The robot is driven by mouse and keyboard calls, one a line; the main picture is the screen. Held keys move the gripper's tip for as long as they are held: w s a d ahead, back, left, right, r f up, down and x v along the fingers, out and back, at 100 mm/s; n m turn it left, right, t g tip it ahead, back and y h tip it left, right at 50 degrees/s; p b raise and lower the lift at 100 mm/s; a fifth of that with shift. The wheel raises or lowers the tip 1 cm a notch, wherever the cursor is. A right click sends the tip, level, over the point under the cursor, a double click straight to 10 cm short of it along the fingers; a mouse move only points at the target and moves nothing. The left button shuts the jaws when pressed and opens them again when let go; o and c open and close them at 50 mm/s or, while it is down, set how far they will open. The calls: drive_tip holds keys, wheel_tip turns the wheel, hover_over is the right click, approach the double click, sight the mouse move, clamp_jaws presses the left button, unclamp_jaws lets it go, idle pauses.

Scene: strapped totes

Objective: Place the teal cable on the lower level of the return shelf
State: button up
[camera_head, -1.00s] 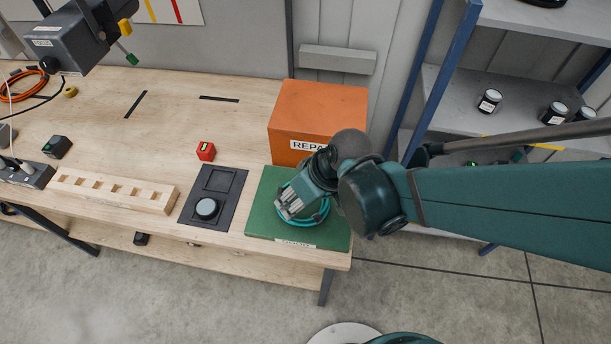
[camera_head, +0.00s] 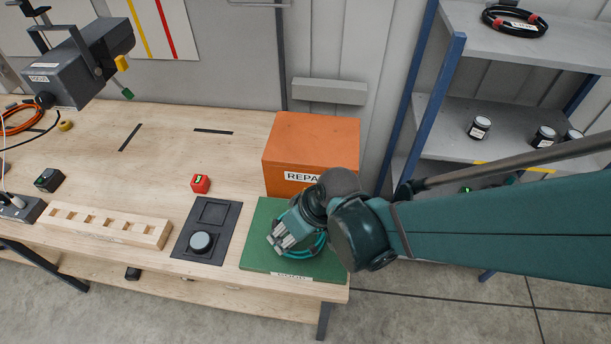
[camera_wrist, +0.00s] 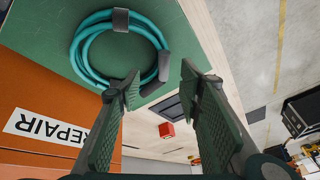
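The teal cable (camera_head: 321,243) is a coil lying on a green mat (camera_head: 262,262) at the bench's front right corner. My gripper (camera_head: 281,241) is low over the mat at the coil, partly covering it. In the wrist view the coil (camera_wrist: 84,42) shows with dark bands, and my gripper (camera_wrist: 160,68) is open. One dark band lies beyond the gap between the fingers; I cannot tell whether they touch it. The shelf unit (camera_head: 436,105) with blue posts stands at the right. Its middle board carries several jars; my arm hides much of the level below.
An orange REPAIR box (camera_head: 312,143) stands just behind the mat. A black tray (camera_head: 207,229), a red block (camera_head: 200,184) and a slotted wooden rack (camera_head: 107,226) lie to the left. A black coiled cable (camera_head: 514,21) lies on the shelf's top board.

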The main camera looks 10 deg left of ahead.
sight(281, 240)
drive_tip(key=shift+b+x, duration=0.3)
drive_tip(key=shift+x, duration=1.95)
drive_tip(key=shift+d+f, duration=0.1)
clamp_jaws()
drive_tip(key=shift+r, duration=0.2)
wheel_tip(281, 240, up, 10)
drive_tip(key=p, duration=0.1)
drive_tip(key=shift+f, duration=0.15)
idle(0.3)
